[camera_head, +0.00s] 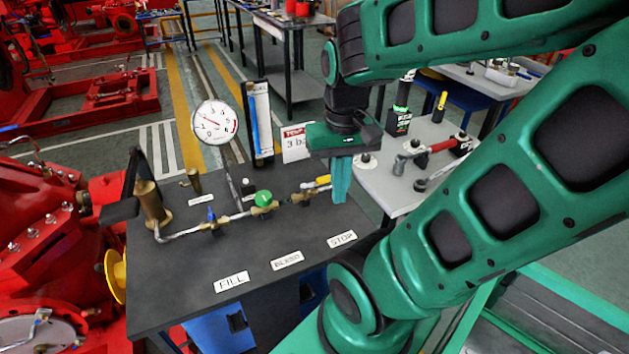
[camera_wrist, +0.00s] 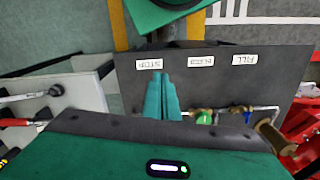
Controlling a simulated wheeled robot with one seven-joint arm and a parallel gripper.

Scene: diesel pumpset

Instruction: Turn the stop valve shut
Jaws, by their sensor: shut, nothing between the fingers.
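The stop valve is the yellow-handled valve (camera_head: 322,181) at the right end of the pipe on the dark bench, in line with the STOP label (camera_head: 342,240). Its yellow handle lies roughly along the pipe. My gripper (camera_head: 340,196) points down just to the right of the handle, its teal fingers shut and empty. I cannot tell whether they touch the valve. In the wrist view the fingers (camera_wrist: 163,112) show near the STOP label (camera_wrist: 149,64), and the stop valve is hidden behind my gripper.
Along the pipe stand a green knob (camera_head: 263,198), a blue-handled valve (camera_head: 211,215) and a brass hand pump (camera_head: 152,203). A pressure gauge (camera_head: 215,122) and a "3 b…" sign (camera_head: 297,143) rise behind. A grey side table (camera_head: 398,195) with tools stands at right. The bench front is clear.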

